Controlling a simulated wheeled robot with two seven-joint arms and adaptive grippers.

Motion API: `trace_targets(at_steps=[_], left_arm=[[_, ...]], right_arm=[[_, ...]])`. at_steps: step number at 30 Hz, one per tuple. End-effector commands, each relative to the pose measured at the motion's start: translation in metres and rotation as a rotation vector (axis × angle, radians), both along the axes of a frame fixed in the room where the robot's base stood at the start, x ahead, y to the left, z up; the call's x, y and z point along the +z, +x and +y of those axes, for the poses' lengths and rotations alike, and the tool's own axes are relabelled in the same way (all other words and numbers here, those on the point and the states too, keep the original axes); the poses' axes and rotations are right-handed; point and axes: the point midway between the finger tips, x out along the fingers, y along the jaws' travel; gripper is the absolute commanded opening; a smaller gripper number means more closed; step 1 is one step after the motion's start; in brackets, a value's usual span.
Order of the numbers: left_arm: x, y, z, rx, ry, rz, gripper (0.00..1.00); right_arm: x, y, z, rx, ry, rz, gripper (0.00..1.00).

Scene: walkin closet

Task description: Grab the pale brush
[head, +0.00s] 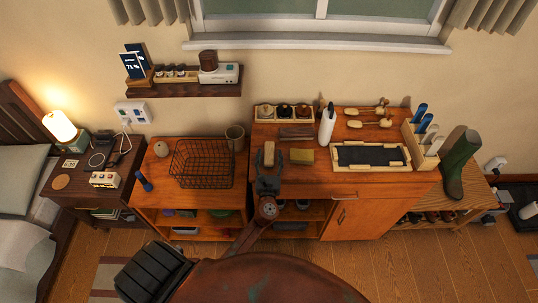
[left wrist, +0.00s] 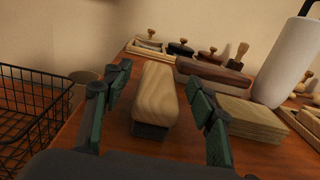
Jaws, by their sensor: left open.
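The pale brush (left wrist: 156,95) is a light wooden block with dark bristles beneath, standing on the wooden cabinet top. My left gripper (left wrist: 158,84) is open, with one dark green finger on each side of the brush and visible gaps between. In the head view the left gripper (head: 268,162) reaches over the cabinet's front left part, and the pale brush (head: 269,151) shows at its fingers. My right gripper is not in view.
A stack of yellowish blocks (left wrist: 245,118) lies just right of the brush, and a dark brown brush (left wrist: 214,76) lies behind. A white bottle (head: 327,125) stands farther right. A black wire basket (head: 203,163) stands left on the lower cabinet.

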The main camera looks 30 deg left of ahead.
Motion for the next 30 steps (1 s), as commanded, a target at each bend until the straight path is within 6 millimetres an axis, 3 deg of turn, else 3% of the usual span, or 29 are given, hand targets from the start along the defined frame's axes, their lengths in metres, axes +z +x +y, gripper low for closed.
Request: trace_targets(at_steps=[4,12,30], left_arm=[[-0.0001,0.0131,0.0087,0.001,0.001,0.0,0.52],[-0.0004,0.0145,0.0113,0.003,0.0,0.001,0.52],[-0.0004,0.0143,0.0109,0.003,0.0,0.001,0.11]], right_arm=[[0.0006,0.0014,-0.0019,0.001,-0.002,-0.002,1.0],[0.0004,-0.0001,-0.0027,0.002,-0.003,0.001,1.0],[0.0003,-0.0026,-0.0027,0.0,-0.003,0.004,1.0]])
